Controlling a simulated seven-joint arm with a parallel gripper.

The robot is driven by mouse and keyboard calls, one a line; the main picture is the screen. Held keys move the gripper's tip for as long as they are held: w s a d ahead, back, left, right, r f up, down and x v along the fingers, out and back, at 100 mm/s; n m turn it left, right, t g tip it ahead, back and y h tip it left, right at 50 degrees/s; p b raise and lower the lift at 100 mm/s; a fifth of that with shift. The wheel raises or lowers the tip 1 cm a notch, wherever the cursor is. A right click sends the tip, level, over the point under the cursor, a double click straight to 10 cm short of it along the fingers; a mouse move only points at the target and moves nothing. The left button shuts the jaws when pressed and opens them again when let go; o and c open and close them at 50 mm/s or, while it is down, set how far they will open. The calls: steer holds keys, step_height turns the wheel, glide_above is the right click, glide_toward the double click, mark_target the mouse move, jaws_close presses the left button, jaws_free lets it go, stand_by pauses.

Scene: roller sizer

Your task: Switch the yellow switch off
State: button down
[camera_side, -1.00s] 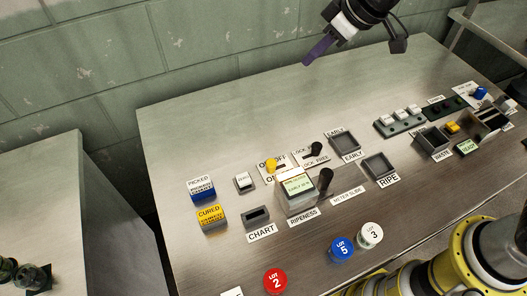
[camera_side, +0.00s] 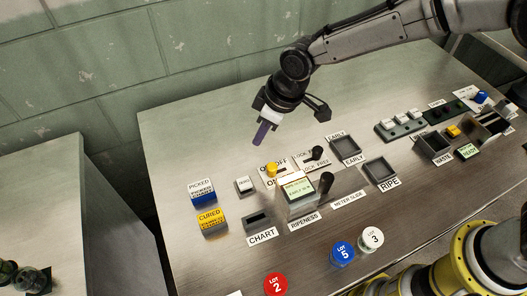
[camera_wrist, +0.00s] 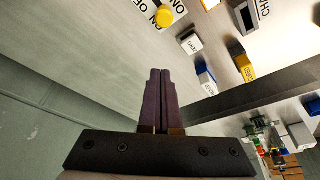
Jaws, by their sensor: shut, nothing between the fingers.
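The yellow switch (camera_side: 271,170) is a round yellow knob on a small plate with ON and OFF labels, left of the middle of the table. It also shows in the wrist view (camera_wrist: 165,17), at the top, beside its label. My gripper (camera_side: 258,141) has purple fingers and hangs above the table, a little behind and above the switch, apart from it. In the wrist view the two fingertips (camera_wrist: 160,72) are together with nothing between them. Which way the switch is set cannot be told clearly.
A black lock lever (camera_side: 317,153) stands right of the switch. The ripeness meter (camera_side: 297,190) stands just in front of it, with a dark slide handle (camera_side: 326,183). A white button (camera_side: 244,185) is to the left. The table behind the switch is bare.

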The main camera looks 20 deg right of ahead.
steer(key=x, duration=0.9)
steer(key=shift+f, duration=0.35)
steer(key=shift+s+d+r, duration=0.1)
steer(key=shift+s+d, duration=1.2)
steer(key=shift+s, duration=0.05)
steer(key=d, duration=0.3)
steer(key=shift+d, duration=0.35)
steer(key=shift+w+a, duration=0.3)
steer(key=shift+a, duration=0.05)
steer(key=shift+w+a, duration=1.2)
steer(key=shift+w, duration=0.05)
steer(key=v, duration=1)
